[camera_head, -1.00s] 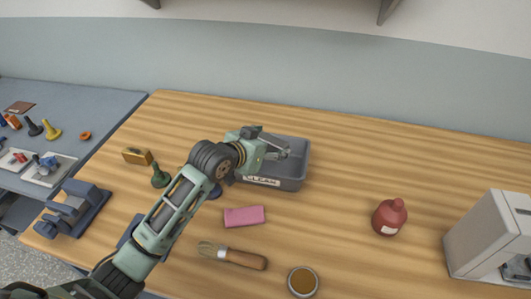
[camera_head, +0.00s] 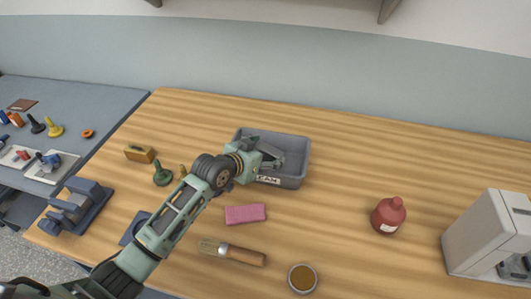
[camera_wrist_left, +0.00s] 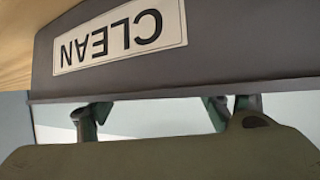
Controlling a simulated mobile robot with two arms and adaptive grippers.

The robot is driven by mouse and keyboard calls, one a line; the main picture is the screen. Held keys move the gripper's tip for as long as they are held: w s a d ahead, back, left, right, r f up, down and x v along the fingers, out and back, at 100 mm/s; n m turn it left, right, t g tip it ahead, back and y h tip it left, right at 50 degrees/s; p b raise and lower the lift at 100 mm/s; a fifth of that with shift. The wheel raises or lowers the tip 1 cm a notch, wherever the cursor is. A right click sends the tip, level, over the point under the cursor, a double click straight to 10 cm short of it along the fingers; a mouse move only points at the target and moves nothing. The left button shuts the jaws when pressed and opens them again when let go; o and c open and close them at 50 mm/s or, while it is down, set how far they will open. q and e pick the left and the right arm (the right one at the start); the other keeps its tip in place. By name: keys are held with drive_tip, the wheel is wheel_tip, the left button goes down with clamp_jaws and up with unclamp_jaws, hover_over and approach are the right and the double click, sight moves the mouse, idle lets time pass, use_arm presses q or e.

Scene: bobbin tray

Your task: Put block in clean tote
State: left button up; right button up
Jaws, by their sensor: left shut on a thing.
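The clean tote (camera_head: 297,181) is a grey open bin on the wooden table, with a white label on its front. In the left wrist view the tote (camera_wrist_left: 220,60) and its CLEAN label show upside down. My left gripper (camera_head: 271,153) is over the tote's opening, at its left part. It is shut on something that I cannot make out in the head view. In the left wrist view a dark olive shape fills the bottom edge, and I cannot tell what it is. A pink block (camera_head: 245,214) lies on the table in front of the tote. My right gripper is not in view.
A wooden-handled brush (camera_head: 240,255) and a round jar (camera_head: 302,278) are at the front. A red bottle (camera_head: 388,215) and a pale machine (camera_head: 485,235) stand at right. A yellow-brown piece (camera_head: 139,154) and a green piece (camera_head: 162,174) are at left. The table behind the bottle is clear.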

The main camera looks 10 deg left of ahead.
use_arm(q)
drive_tip(key=shift+s+f, duration=0.1)
drive_tip(key=shift+f, duration=0.25)
drive_tip(key=o, duration=1.3)
drive_tip(key=shift+s+f, duration=0.1)
drive_tip(key=shift+f, duration=0.1)
drive_tip(key=shift+c, duration=0.2)
drive_tip(key=o, duration=0.3)
drive_tip(key=shift+d+f, duration=0.1)
drive_tip(key=shift+r, duration=0.7)
drive_tip(key=b+v, duration=0.1)
drive_tip(key=v, duration=1.1)
drive_tip(key=shift+r, duration=0.25)
